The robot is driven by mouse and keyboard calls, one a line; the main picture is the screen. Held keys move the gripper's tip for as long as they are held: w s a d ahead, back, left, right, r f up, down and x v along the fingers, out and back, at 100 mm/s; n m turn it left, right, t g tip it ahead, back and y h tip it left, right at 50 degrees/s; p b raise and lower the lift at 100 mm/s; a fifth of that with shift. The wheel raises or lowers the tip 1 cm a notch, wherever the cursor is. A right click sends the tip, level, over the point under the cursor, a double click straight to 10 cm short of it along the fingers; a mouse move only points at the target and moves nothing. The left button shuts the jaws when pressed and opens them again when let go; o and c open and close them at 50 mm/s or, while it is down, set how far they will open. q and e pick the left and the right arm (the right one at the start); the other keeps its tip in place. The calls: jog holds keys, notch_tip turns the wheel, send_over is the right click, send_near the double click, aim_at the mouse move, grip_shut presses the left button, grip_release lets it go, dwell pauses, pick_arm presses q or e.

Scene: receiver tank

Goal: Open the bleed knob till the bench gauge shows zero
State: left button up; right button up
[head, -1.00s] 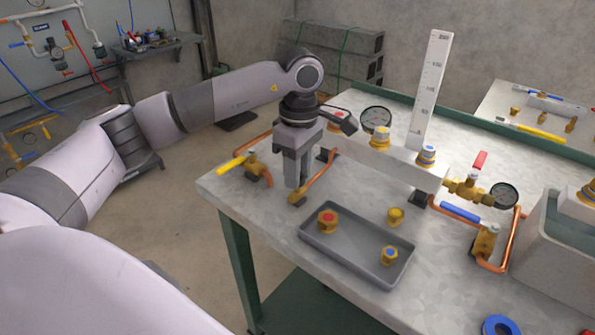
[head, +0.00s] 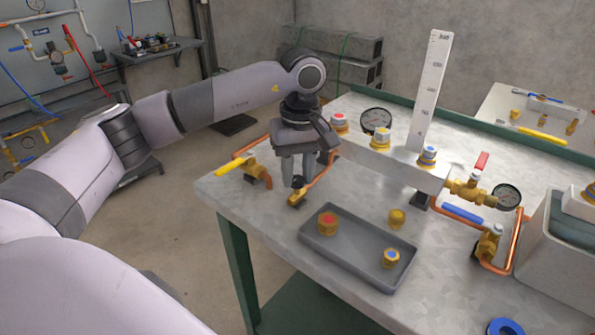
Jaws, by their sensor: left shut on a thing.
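My left gripper (head: 297,177) points down over the front left of the bench, its fingers shut on a small black knob (head: 298,183). The knob, which looks like the bleed knob, sits on a brass fitting (head: 297,198) at the end of a copper pipe. The fingers partly hide the knob. One round gauge (head: 376,121) stands behind the white manifold block, and another gauge (head: 507,196) is at the right end by a brass valve. I cannot tell which is the bench gauge, and both needles are too small to read. My right gripper is not in view.
A grey tray (head: 313,240) with brass caps lies in front of the manifold (head: 385,160). A tall white scale (head: 429,90) rises behind it. A yellow-handled valve (head: 233,165) is left of my gripper. A grey bin (head: 545,262) stands at right.

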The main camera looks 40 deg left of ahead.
aim_at(299, 178)
pick_arm(q)
jog(key=shift+r, duration=0.15)
dwell(0.3)
jog(key=o, duration=1.1)
jog(key=shift+c, duration=0.2)
jog(key=shift+w+d+r, duration=0.1)
jog(key=shift+r, duration=3.4)
